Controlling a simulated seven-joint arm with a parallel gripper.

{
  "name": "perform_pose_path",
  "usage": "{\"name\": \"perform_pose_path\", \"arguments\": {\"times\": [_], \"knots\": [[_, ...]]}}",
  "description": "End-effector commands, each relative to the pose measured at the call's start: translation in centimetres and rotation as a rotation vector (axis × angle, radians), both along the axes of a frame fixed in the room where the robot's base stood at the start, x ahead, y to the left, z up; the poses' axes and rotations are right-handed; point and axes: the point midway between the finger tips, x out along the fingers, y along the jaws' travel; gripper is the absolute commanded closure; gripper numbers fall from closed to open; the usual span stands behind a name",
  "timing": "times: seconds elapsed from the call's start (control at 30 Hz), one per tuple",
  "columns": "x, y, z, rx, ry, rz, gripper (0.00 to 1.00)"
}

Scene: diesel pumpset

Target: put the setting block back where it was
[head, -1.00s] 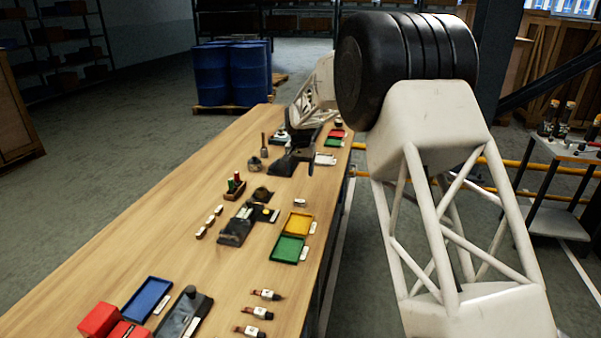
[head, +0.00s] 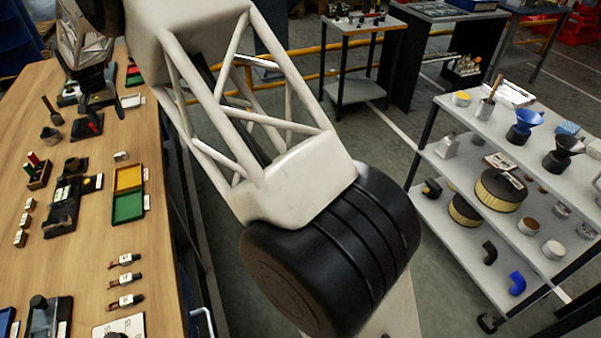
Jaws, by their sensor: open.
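My gripper (head: 97,97) is at the far end of the workbench (head: 90,240), low over the bench top at the upper left of the head view. It is small and dark here, its jaws are open, and I see nothing held between them. A dark fixture with a red part (head: 88,126) stands just below it in the picture; I cannot tell whether they touch. I cannot tell for certain which piece is the setting block. A small pale block (head: 121,156) lies alone on the bench above the yellow tray (head: 128,178).
A green tray (head: 127,208) adjoins the yellow one. A loaded shelf cart (head: 520,190) stands right, across an aisle. My own arm hides the middle.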

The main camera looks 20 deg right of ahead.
Motion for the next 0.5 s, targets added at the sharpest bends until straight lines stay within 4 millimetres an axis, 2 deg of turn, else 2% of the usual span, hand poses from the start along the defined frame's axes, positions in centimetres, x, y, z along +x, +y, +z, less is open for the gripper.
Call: {"name": "perform_pose_path", "arguments": {"times": [0.27, 0.5], "knots": [[-3.4, -6.0, 4.9, 0.008, -0.021, -0.004, 0.33], [-7.7, -11.8, 9.0, 0.014, -0.043, -0.005, 0.33]]}}
